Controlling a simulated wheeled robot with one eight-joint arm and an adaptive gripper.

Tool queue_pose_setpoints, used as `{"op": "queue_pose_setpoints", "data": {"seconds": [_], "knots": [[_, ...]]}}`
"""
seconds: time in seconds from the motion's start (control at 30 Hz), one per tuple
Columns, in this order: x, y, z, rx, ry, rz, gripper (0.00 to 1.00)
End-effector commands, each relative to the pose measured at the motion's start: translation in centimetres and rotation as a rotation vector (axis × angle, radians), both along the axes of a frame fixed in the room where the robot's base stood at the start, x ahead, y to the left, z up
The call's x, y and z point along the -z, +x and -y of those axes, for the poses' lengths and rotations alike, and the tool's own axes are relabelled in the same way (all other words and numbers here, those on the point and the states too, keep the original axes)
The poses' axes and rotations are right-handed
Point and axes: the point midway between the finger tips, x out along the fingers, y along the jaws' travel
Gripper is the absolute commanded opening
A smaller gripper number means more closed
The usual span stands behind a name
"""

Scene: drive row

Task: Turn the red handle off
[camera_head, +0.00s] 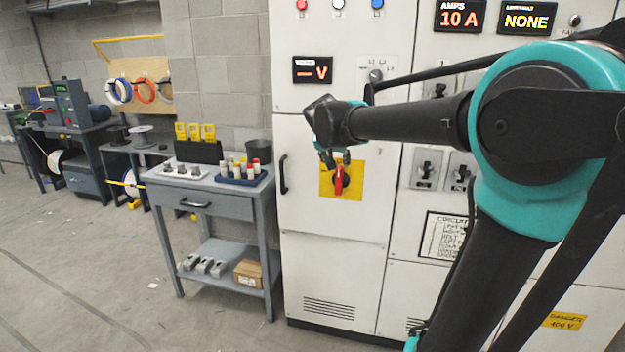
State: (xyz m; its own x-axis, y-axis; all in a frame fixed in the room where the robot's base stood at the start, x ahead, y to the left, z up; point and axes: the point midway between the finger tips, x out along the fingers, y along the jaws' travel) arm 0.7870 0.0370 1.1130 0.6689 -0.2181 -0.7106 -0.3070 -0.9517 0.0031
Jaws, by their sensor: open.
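The red handle (339,182) sits on a yellow plate (354,188) on the pale cabinet door and appears roughly upright. My gripper (336,160) reaches in from the right and is in front of the upper part of the plate, just above the handle in the picture. Its fingers are open with nothing seen between them. The gripper hides the top of the plate and perhaps the handle's upper end. I cannot tell whether the fingers touch the handle.
A black door pull (283,174) is left of the plate. Black rotary switches (426,171) are on the panel to the right. A grey workbench (205,198) with a blue tray (240,181) of small parts stands left of the cabinet. Floor in front of the bench is mostly clear.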

Motion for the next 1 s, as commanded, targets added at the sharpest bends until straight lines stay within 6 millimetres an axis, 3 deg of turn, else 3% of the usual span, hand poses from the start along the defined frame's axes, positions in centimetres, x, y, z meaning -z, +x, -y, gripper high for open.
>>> {"op": "queue_pose_setpoints", "data": {"seconds": [0.1,0.27,1.0], "knots": [[-0.1,0.6,-0.1,0.004,0.001,0.008,0.43],[1.4,2.0,0.4,0.004,0.001,0.007,0.43],[10.9,10.9,3.3,0.003,0.001,0.006,0.43]]}}
